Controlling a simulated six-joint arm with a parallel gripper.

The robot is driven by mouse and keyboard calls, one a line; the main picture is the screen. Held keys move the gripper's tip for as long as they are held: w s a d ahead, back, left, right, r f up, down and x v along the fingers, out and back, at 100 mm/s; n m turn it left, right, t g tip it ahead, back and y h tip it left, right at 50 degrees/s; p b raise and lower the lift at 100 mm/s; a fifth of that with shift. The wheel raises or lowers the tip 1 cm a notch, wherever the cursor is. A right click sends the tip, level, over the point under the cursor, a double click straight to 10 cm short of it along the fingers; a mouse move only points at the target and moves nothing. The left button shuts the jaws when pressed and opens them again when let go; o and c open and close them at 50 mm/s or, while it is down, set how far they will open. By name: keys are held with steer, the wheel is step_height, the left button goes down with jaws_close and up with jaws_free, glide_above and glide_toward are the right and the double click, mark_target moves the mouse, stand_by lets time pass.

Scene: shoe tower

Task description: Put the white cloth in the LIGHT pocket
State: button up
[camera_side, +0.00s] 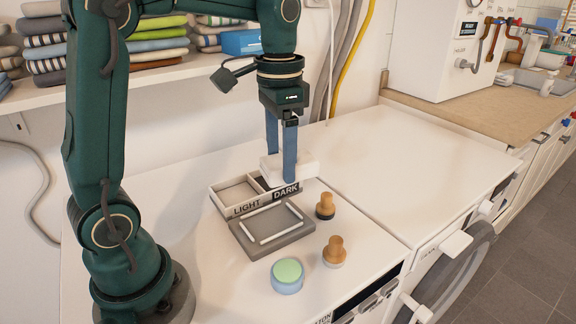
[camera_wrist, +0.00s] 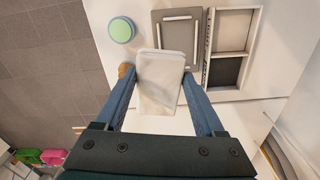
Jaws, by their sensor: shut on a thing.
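A folded white cloth (camera_side: 303,168) is held between the two blue fingers of my gripper (camera_side: 281,167). In the side view it appears over the back of the DARK pocket (camera_side: 262,183) and partly hides it. The LIGHT pocket (camera_side: 236,194), to the left, has a pale floor and looks empty. In the wrist view the cloth (camera_wrist: 160,95) spans the gap between the fingertips. There the pale LIGHT pocket (camera_wrist: 234,30) and the dark-floored DARK pocket (camera_wrist: 226,70) lie to its right, clear of the cloth.
A grey tray (camera_side: 240,235) with white bars sits in front of the pockets. Two wooden-handled tools (camera_side: 325,207) (camera_side: 334,250) stand to its right. A round green-topped tin (camera_side: 288,276) is near the front. The white surface at right (camera_side: 400,170) is clear. A shelf of folded cloths is behind.

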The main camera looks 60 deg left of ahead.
steer(key=a+f, duration=0.2)
steer(key=a, duration=0.6)
steer(key=n, duration=0.2)
glide_above(232, 200)
step_height(232, 200, down, 8)
steer(key=shift+r, duration=0.25)
steer(key=shift+a+f, duration=0.1)
steer(key=shift+f, duration=2.25)
steer(key=o, duration=1.3)
steer(key=shift+f, duration=0.1)
